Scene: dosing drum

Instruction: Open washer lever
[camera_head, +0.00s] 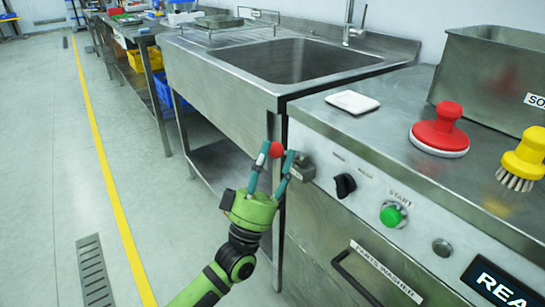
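The washer lever ends in a red ball knob (277,149) at the left front corner of the parts washer (330,225). A small grey block (302,167) on the washer's front panel sits just right of the knob. The lever's rod is mostly hidden. My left gripper (277,151), green with teal fingers, reaches up from below. My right gripper is not in view.
The panel carries a black dial (345,185), a green start button (392,215) and a door handle (355,275). A red scrubber (440,130), a yellow brush (525,160) and a white pad (352,102) lie on top. The sink (225,75) stands behind. The floor at left is clear.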

